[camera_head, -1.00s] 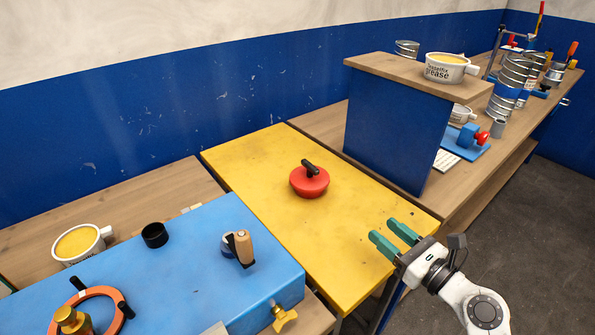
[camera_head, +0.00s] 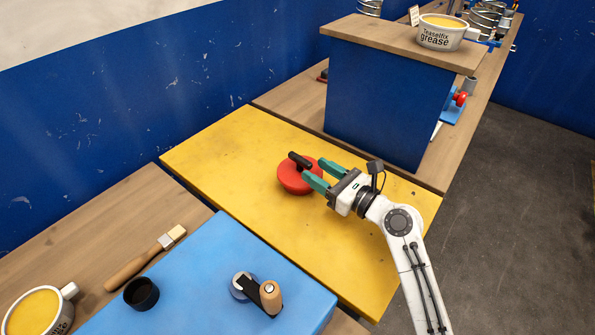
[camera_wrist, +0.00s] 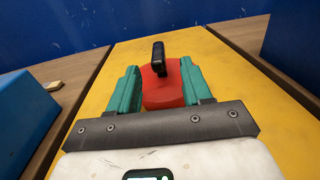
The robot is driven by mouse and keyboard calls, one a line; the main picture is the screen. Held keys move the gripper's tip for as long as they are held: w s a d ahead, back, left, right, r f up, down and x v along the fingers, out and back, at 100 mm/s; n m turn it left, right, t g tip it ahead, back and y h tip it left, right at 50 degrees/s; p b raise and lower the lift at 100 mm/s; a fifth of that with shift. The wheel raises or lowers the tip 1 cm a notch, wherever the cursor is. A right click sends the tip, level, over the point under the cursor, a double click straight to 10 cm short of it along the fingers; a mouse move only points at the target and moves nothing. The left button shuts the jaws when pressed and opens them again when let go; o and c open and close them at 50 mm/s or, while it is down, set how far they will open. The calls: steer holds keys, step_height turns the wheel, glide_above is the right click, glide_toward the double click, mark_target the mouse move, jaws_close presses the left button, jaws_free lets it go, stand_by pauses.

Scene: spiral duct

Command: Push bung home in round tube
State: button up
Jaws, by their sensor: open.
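The bung, a red disc (camera_head: 290,181) with a black bar handle on top, lies on the yellow table (camera_head: 228,150). My gripper (camera_head: 315,170) is open beside the bung, its green fingers pointing at it from the right. In the wrist view the red disc (camera_wrist: 163,97) lies ahead between the spread fingers, its black handle (camera_wrist: 158,58) standing up in the middle. I cannot tell whether the fingers touch it. Spiral metal ducting (camera_head: 488,17) shows partly at the far back right; I cannot tell whether it is the round tube.
A blue block with a wooden top (camera_head: 390,105) stands behind my gripper, bearing a grease tub (camera_head: 440,38). A blue box (camera_head: 210,275) at the front left carries a tape dispenser (camera_head: 262,292) and a black ring (camera_head: 141,293). A brush (camera_head: 145,257) lies beside it. The yellow table is otherwise clear.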

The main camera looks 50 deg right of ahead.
mark_target(300, 158)
steer(key=shift+w+p, duration=0.55)
steer(key=shift+w, duration=2.6)
jaws_close()
